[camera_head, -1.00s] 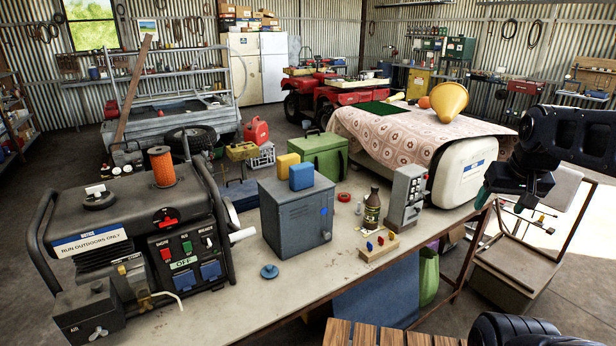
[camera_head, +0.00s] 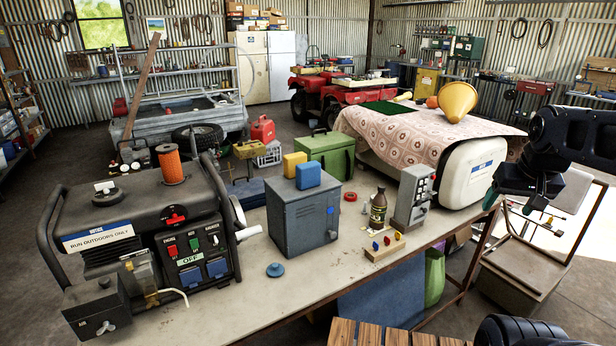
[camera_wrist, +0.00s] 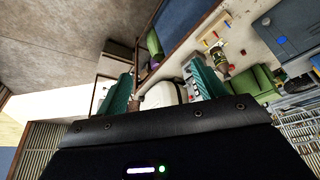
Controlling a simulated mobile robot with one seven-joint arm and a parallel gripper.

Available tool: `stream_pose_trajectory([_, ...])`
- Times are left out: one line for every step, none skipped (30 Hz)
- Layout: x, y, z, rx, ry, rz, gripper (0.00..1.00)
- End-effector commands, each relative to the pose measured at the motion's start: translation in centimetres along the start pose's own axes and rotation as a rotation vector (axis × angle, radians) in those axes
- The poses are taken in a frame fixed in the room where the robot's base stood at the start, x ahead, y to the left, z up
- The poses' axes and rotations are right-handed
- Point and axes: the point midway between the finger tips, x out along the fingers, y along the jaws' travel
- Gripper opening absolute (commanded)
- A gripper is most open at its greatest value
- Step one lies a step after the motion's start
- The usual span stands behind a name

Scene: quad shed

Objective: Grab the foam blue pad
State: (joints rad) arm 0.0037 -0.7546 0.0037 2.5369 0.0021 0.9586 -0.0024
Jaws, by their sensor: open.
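The blue foam pad (camera_head: 307,175) sits on top of the grey metal cabinet (camera_head: 303,216), at the front right of a yellow block (camera_head: 294,164) of similar shape. The cabinet stands on the workbench. My gripper (camera_head: 487,203) is at the right side of the head view, well apart from the pad, beyond the bench's right end. In the wrist view the two teal fingers of my gripper (camera_wrist: 158,92) are spread apart with nothing held between them.
A black generator (camera_head: 140,240) fills the bench's left. A brown bottle (camera_head: 378,208), a grey switch box (camera_head: 411,195) and a peg block (camera_head: 384,246) stand right of the cabinet. A white container (camera_head: 472,172) stands behind. The bench front is mostly clear.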

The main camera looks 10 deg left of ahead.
Motion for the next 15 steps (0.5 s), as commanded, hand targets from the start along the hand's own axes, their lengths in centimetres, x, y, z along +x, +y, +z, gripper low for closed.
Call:
stream_pose_trajectory([0.0,0.0,0.0,0.0,0.0,0.0,0.69])
stream_pose_trajectory([0.0,0.0,0.0,0.0,0.0,0.0,0.68])
stream_pose_trajectory([0.0,0.0,0.0,0.0,0.0,0.0,0.6])
stream_pose_trajectory([0.0,0.0,0.0,0.0,0.0,0.0,0.6])
stream_pose_trajectory([0.0,0.0,0.0,0.0,0.0,0.0,0.6])
stream_pose_trajectory([0.0,0.0,0.0,0.0,0.0,0.0,0.6])
stream_pose_trajectory([0.0,0.0,0.0,0.0,0.0,0.0,0.6])
stream_pose_trajectory([0.0,0.0,0.0,0.0,0.0,0.0,0.6])
stream_pose_trajectory([0.0,0.0,0.0,0.0,0.0,0.0,0.6])
stream_pose_trajectory([0.0,0.0,0.0,0.0,0.0,0.0,0.6])
stream_pose_trajectory([-0.01,-0.01,-0.02,-0.001,0.0,0.0,0.6])
stream_pose_trajectory([-0.03,-0.06,-0.13,-0.006,-0.001,0.0,0.6])
stream_pose_trajectory([-0.06,-0.13,-0.29,-0.014,-0.003,0.0,0.6])
stream_pose_trajectory([-0.11,-0.24,-0.52,-0.027,-0.005,0.0,0.6])
stream_pose_trajectory([-0.21,-0.44,-0.98,-0.049,-0.01,-0.001,0.6])
